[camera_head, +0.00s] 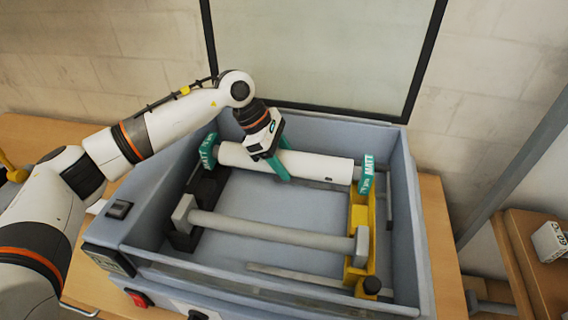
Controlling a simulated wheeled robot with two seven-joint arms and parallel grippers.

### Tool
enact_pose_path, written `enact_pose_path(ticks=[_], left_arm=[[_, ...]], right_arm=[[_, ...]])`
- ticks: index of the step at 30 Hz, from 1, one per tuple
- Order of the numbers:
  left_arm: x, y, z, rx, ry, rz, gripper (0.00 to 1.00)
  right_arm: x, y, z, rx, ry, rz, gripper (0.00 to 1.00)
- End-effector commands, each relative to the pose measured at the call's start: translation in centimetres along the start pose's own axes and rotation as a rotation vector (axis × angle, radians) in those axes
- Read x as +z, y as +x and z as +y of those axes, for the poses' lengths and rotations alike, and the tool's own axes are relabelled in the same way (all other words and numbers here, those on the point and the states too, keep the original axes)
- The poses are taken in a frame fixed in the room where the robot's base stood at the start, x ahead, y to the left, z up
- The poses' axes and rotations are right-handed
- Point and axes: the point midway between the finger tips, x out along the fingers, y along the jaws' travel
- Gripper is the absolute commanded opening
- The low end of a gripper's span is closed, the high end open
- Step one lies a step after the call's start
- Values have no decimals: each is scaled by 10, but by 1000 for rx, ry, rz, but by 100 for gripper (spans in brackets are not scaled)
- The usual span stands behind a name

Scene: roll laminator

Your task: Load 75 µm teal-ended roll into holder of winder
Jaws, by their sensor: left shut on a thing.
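The teal-ended roll (325,167) is a white cylinder with teal end blocks that read MATT; the smaller print is too small to read surely. It lies across the back of the open grey winder box (232,288). My left gripper (278,166) comes down from above and is shut on the roll left of its middle. The roll's left end is above the black holder part (207,190), its right end at the back of the yellow holder part (359,208). I cannot tell whether the ends rest in them. My right gripper is not in view.
A grey roller (270,230) with square ends spans the box in front of the roll. The box walls surround both. A framed clear panel (325,55) stands up behind. A wooden table (440,235) carries the box; a small white box (549,241) is far right.

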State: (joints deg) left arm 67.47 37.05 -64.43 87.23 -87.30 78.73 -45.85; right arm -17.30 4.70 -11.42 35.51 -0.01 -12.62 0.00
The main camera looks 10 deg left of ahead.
Motion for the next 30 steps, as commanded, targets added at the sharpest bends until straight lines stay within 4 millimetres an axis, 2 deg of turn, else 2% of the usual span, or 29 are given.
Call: enact_pose_path(ticks=[3, 6, 30], left_arm=[[6, 11, 0, 1, -2, 2, 4], [11, 19, 0, -1, -1, 2, 4], [18, 31, -1, -3, 1, 2, 4]], right_arm=[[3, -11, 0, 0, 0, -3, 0], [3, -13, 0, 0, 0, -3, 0], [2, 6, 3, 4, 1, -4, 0]])
